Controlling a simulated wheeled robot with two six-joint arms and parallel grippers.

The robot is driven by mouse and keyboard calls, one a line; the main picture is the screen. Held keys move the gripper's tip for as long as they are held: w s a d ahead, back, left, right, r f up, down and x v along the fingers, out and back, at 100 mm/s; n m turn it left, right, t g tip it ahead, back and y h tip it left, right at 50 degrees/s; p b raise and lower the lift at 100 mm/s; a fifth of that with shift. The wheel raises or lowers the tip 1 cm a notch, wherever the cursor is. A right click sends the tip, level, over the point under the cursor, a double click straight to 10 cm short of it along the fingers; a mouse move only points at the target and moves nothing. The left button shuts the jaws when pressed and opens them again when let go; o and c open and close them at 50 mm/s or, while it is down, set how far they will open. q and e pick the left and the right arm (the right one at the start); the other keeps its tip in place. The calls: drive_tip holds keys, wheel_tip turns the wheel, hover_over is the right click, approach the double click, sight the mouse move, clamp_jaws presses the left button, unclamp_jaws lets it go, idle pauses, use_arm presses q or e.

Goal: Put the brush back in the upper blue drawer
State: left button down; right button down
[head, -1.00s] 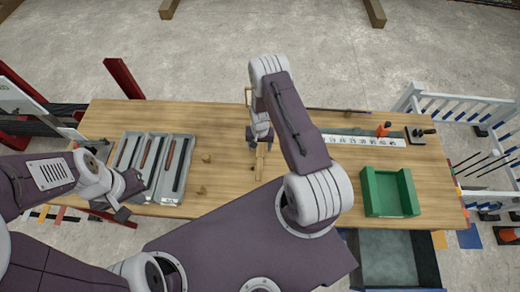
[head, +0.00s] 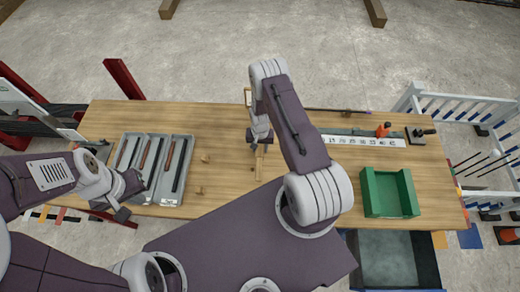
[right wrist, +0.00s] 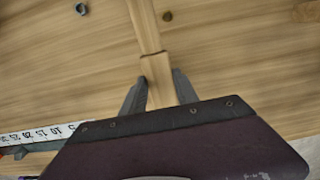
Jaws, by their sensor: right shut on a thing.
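The brush shows as a long pale wooden handle (right wrist: 158,72) in the right wrist view, running up out of the picture; its bristles are not clear. My right gripper (right wrist: 160,92) is shut on it, one finger on each side. In the head view the right gripper (head: 259,138) is low over the middle of the table, with part of the handle (head: 259,165) below it. An open drawer (head: 395,262) with a bluish-grey inside sticks out below the table's front edge at the right. My left gripper (head: 122,208) is by the grey tray; its jaws are unclear.
A grey tray (head: 190,141) with several tools lies left on the wooden table (head: 215,118). A green open box (head: 392,213) stands at the right, above the drawer. A white ruler (head: 365,141) and an orange-handled item (head: 383,130) lie behind it.

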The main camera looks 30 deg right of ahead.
wheel_tip(320, 180, up, 3)
drive_tip(key=shift+w+f+b, duration=0.1)
drive_tip(key=shift+f+b, duration=0.05)
drive_tip(key=shift+b, duration=0.5)
drive_tip(key=s+d+r+b, duration=0.2)
drive_tip(key=s+r, duration=0.5)
drive_tip(key=s, duration=0.4)
drive_tip(key=shift+s+r+b, duration=0.35)
drive_tip(key=shift+r+b, duration=0.05)
drive_tip(key=shift+w+f, duration=0.1)
